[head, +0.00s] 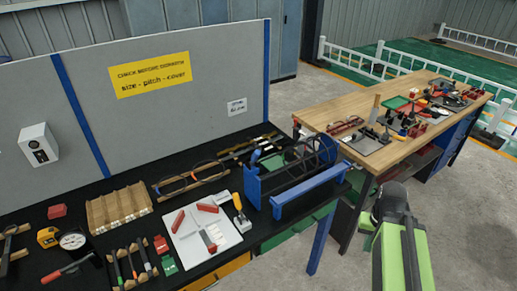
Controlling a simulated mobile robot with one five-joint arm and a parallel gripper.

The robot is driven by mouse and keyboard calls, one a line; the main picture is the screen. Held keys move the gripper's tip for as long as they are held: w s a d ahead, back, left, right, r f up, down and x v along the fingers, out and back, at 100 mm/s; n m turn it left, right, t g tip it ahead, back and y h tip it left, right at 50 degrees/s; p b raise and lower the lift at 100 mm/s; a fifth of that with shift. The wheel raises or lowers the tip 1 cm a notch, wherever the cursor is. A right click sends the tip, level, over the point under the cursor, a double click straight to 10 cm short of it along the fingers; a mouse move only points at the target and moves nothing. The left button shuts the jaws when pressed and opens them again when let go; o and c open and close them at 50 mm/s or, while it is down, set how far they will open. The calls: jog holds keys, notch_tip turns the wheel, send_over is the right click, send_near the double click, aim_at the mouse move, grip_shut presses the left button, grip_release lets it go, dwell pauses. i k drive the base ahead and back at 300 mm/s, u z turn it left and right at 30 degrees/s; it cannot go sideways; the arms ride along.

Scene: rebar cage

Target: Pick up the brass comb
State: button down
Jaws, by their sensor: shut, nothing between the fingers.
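I cannot clearly make out a brass comb. A tan ridged piece (119,206) with upright slats lies on the black bench at the left; its front edge looks yellowish, but I cannot tell whether it is brass or wood. A white sheet (190,248) with red blocks and a pale slotted piece (209,239) lies to its right. Part of my green and dark arm shows at the lower right, apart from the bench. My gripper's fingers are not visible.
Red blocks, a dial gauge (73,240) and hand tools crowd the left. A wooden bench (410,95) with more tools stands behind. Open concrete floor lies at the right.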

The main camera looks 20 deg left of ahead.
aim_at(249, 139)
jog(key=k, duration=1.35)
jog(key=u, duration=0.8)
jog(key=i, duration=1.05)
jog(key=z, duration=0.1)
